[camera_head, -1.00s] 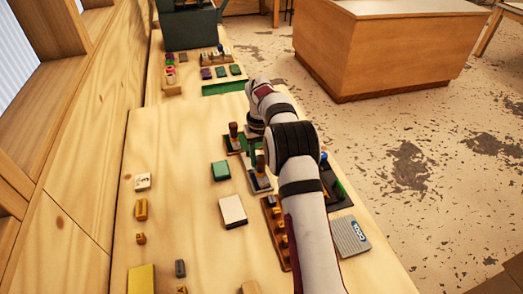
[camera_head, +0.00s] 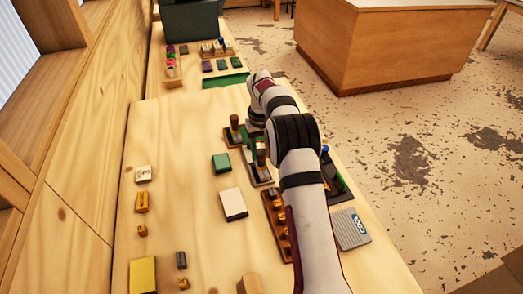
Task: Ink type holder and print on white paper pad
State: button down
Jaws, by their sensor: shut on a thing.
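The white paper pad (camera_head: 233,204) lies flat on the wooden table, left of my arm. A green pad (camera_head: 221,163), perhaps the ink pad, lies beyond it. My gripper (camera_head: 257,146) has green fingers and is partly hidden by my own arm. It is shut at the type holder, which has a brown wooden handle (camera_head: 262,158). The holder is low over or on a grey-white plate (camera_head: 262,176); contact cannot be told. Another wooden-handled tool (camera_head: 234,122) stands upright just beyond, to the left.
A brown rack (camera_head: 274,218) with small yellow pieces lies beneath my arm. A grey card (camera_head: 350,229) is to its right. Small blocks (camera_head: 142,202) and a yellow pad (camera_head: 143,274) lie at left. The table between them and the white pad is mostly clear.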

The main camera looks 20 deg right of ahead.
jog(key=shift+f, duration=0.4)
dwell(1.0)
jog(key=shift+r, duration=3.5)
jog(key=shift+s+a+r, duration=0.1)
jog(key=shift+a, duration=0.2)
jog(key=s+a, duration=0.8)
jog(key=a, duration=0.2)
jog(key=shift+s+a+f, duration=0.1)
jog(key=shift+s+f, duration=0.05)
jog(key=shift+f, duration=1.3)
jog(key=shift+s+a+f, duration=0.1)
jog(key=shift+f, duration=1.35)
jog(key=shift+f, duration=0.6)
